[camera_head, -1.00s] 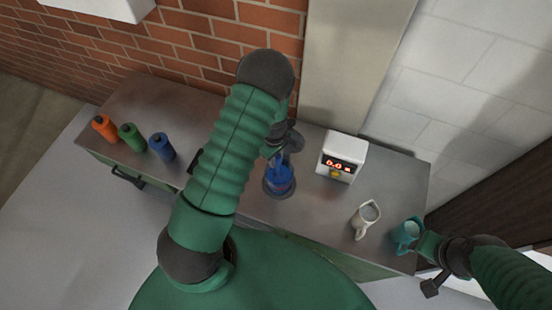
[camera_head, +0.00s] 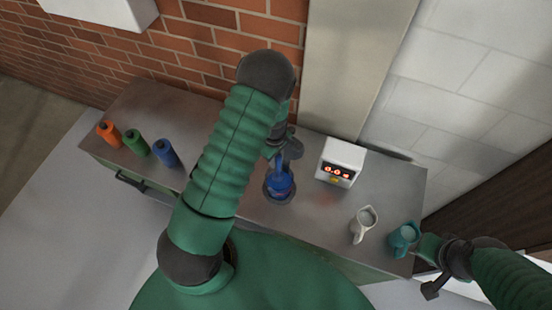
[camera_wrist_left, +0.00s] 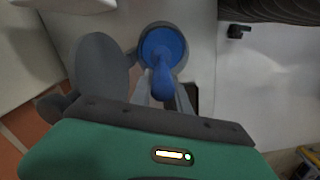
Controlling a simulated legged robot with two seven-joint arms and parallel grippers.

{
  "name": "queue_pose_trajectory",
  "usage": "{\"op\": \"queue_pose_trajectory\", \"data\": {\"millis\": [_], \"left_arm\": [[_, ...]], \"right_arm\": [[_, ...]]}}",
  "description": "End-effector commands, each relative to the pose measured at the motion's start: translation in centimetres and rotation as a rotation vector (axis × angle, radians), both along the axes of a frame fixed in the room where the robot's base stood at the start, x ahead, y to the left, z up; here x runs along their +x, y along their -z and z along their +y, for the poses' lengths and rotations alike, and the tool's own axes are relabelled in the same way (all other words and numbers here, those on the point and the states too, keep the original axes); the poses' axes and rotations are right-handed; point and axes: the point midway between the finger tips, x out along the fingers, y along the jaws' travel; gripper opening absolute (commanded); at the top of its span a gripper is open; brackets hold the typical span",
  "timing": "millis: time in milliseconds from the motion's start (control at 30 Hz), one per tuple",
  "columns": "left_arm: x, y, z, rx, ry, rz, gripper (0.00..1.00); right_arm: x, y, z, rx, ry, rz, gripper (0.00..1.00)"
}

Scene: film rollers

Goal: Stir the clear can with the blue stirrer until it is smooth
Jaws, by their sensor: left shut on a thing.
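The blue stirrer (camera_head: 280,168) stands in the clear can (camera_head: 279,197) at the middle of the counter. In the left wrist view the stirrer (camera_wrist_left: 165,82) runs down into the round can (camera_wrist_left: 146,43), whose inside looks blue. My left gripper (camera_wrist_left: 164,95) is shut on the stirrer, above the can. In the head view my left gripper (camera_head: 283,150) is partly hidden by my own arm. My right gripper (camera_head: 424,247) is beside the teal jug (camera_head: 403,236) at the counter's right end; its fingers are too unclear to read.
A white box with a red display (camera_head: 340,163) stands right of the can, and a pale jug (camera_head: 362,224) stands nearer. Orange (camera_head: 109,134), green (camera_head: 135,143) and blue (camera_head: 165,153) bottles stand at the left. A brick wall (camera_head: 200,45) rises behind the counter (camera_head: 235,217).

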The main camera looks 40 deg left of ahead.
Motion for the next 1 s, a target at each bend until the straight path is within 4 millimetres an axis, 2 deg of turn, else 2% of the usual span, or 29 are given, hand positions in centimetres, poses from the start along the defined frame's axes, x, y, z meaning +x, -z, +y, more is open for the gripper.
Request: {"op": "queue_pose_trajectory", "data": {"millis": [233,800,1000], "left_arm": [[0.0,-0.9,0.0,0.000,0.000,-0.001,0.00],[0.0,-7.6,0.0,0.000,0.000,0.000,0.00],[0.0,-7.5,0.0,0.000,0.000,0.000,0.00]], "right_arm": [[0.0,-0.7,0.0,0.000,0.000,0.000,0.36],[0.0,-6.1,0.0,0.000,0.000,0.000,0.36],[0.0,-5.9,0.0,0.000,0.000,0.000,0.36]]}}
